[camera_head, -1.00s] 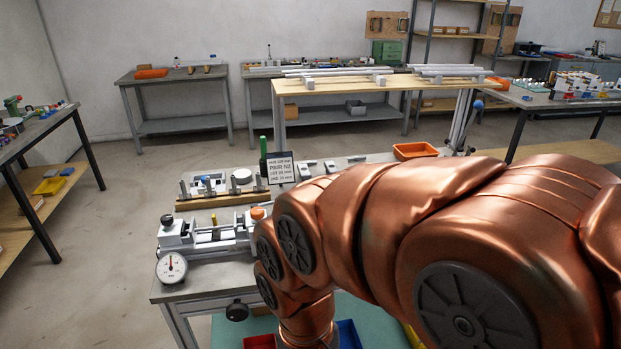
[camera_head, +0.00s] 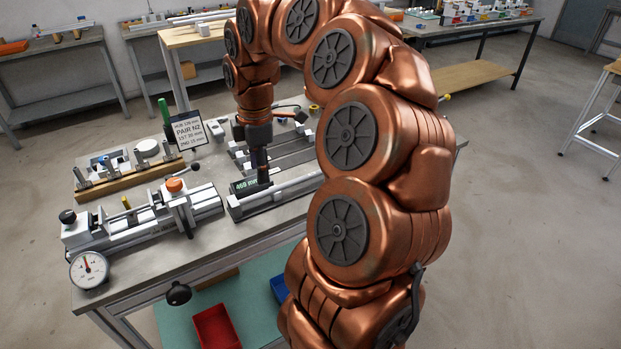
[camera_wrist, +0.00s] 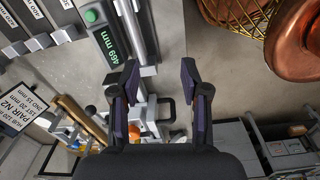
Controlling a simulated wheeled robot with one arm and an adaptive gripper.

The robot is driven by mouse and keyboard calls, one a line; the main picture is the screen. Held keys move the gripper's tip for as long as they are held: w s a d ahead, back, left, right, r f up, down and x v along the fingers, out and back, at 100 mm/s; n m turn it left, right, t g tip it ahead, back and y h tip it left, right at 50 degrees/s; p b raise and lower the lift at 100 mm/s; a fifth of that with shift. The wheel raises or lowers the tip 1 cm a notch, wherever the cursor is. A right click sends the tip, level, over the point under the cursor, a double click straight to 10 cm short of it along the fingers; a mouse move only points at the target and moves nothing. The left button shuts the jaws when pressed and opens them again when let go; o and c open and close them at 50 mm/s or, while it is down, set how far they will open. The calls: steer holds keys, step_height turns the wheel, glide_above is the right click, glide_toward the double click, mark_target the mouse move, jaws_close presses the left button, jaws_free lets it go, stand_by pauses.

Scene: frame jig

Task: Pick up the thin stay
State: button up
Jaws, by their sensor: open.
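My gripper (camera_head: 262,168) points down over the bench, beside the measuring rail (camera_head: 290,191) with its green-lit readout (camera_head: 249,184). In the wrist view my gripper (camera_wrist: 158,78) is open, with its two dark fingers apart and nothing held between them. A pale slender bar (camera_wrist: 146,45) runs along the rail there, close to the left finger. Several grey bars (camera_head: 282,152) with white end blocks lie side by side behind the rail; they also show at the upper left of the wrist view (camera_wrist: 32,18). I cannot tell which bar is the thin stay.
A clamp fixture (camera_head: 150,218) and a dial gauge (camera_head: 89,269) stand at the bench's left. A sign (camera_head: 188,130) and a wooden block with fittings (camera_head: 125,178) are behind them. A red bin (camera_head: 216,327) is on the lower shelf.

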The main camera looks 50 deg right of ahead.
steer(key=n, duration=0.2)
glide_toward(312, 176)
steer(key=a, duration=0.1)
steer(key=w+a, duration=0.1)
steer(key=a, duration=0.1)
steer(key=w+a, duration=0.1)
steer(key=a, duration=0.1)
steer(key=shift+f, duration=0.2)
steer(key=shift+s+d+f, duration=0.1)
steer(key=shift+d+f, duration=0.1)
steer(key=shift+d, duration=0.1)
steer(key=shift+d+f, duration=0.1)
steer(key=shift+f, duration=0.15)
steer(key=shift+w+f+p, duration=0.15)
steer(key=shift+f+p, duration=0.3)
steer(key=shift+f, duration=1.3)
steer(key=shift+w+f+p, duration=0.1)
steer(key=shift+f+p, duration=0.3)
steer(key=shift+f, duration=1.4)
steer(key=shift+c, duration=0.3)
jaws_close()
